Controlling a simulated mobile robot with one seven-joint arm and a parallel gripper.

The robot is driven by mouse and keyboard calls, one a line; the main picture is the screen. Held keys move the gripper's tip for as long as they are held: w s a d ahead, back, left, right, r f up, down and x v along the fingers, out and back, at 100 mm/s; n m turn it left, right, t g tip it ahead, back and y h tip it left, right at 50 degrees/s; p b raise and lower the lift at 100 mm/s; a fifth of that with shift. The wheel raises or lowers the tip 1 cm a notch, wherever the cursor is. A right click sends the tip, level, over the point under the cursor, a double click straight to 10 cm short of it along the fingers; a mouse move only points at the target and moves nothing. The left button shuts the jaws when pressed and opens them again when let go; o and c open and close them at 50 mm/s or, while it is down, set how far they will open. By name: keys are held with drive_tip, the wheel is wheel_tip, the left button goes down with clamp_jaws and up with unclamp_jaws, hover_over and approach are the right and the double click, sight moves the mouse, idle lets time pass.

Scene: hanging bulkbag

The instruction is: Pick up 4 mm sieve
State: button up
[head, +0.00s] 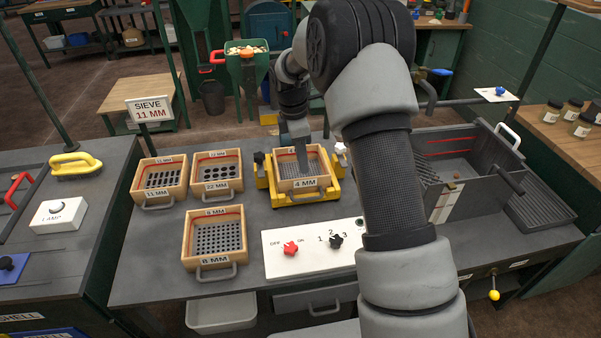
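The 4 mm sieve (304,184) is a wooden square frame with a mesh floor, a red line inside and a grey handle at its front. It sits in a yellow holder (264,180) at the back middle of the grey bench. My gripper (301,158) points down at the sieve from above, with its fingers over or inside the frame. The fingertips are too small and partly hidden, so I cannot tell if they are open or shut, or touching the sieve.
Sieves marked 11 mm (160,180), 22 mm (216,173) and 8 mm (214,237) lie left of the holder. A sign (149,108) reads "SIEVE 11 MM". A switch panel (312,249) lies in front; a grey bin (468,170) stands right.

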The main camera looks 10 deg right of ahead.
sight(305, 178)
drive_tip(key=shift+d+f, duration=0.15)
drive_tip(key=shift+f, duration=1.25)
drive_tip(key=shift+d+f, duration=0.2)
drive_tip(key=shift+f, duration=1.25)
drive_tip(key=shift+d+f, duration=0.15)
drive_tip(key=shift+f, duration=1.25)
drive_tip(key=shift+f, duration=0.25)
drive_tip(key=shift+c, duration=0.3)
clamp_jaws()
